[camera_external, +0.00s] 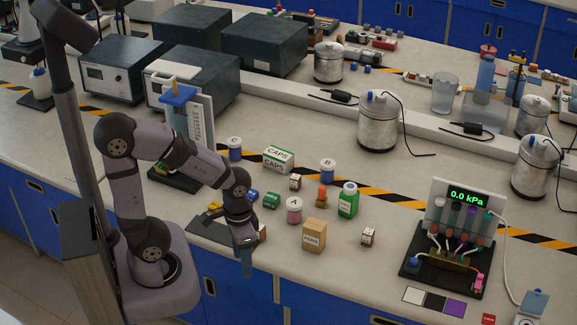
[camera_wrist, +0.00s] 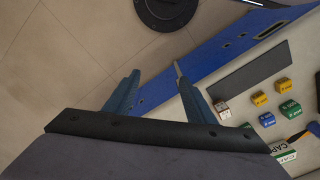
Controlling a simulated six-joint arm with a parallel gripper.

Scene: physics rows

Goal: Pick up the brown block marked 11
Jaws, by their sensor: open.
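Several small brown blocks with white labelled faces stand on the bench in the external view. One brown block (camera_external: 295,182) is near the CAPS box, one brown block (camera_external: 368,237) is right of the tan box, and one (camera_external: 262,232) is partly hidden behind my gripper (camera_external: 246,266). The marks are too small to read, so I cannot tell which is 11. In the wrist view a brown block (camera_wrist: 221,109) sits beside the right finger, apart from it. My gripper (camera_wrist: 156,70) is open and empty, pointing down beyond the bench's front edge.
A dark flat plate (camera_wrist: 250,75) lies near the bench edge. Yellow (camera_wrist: 259,99), blue (camera_wrist: 267,119) and green (camera_wrist: 289,107) blocks stand close by. A tan box (camera_external: 314,236), jar A (camera_external: 294,210) and a green carton (camera_external: 348,200) stand to the right. The pressure panel (camera_external: 455,220) is further right.

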